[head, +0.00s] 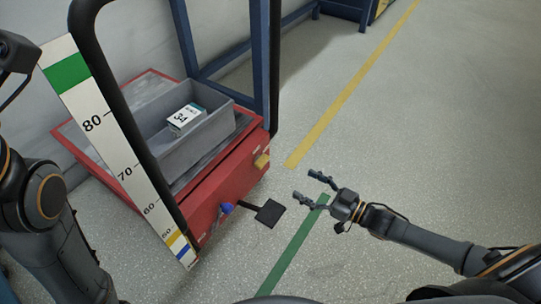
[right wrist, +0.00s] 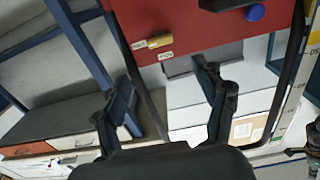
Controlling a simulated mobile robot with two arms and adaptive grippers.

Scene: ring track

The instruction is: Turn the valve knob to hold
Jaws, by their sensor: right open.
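A small yellow knob (head: 262,161) sits on the front face of the red lift cart (head: 215,190), near its right corner. The right wrist view shows this yellow knob (right wrist: 160,41) lying roughly level between two small white labels, whose text is too small to read surely. My right gripper (head: 305,185) is open and empty, to the right of the cart and apart from the knob. In the right wrist view its fingers (right wrist: 158,88) are spread, with the knob beyond them. My left arm shows at the left edge of the head view, but its gripper is out of view.
A blue knob (head: 227,208) and a black pedal (head: 270,212) stick out from the cart's front. A grey bin (head: 190,150) with a box marked 34 (head: 185,119) rests on the cart. A height scale (head: 120,150) stands at left. The floor at right is open.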

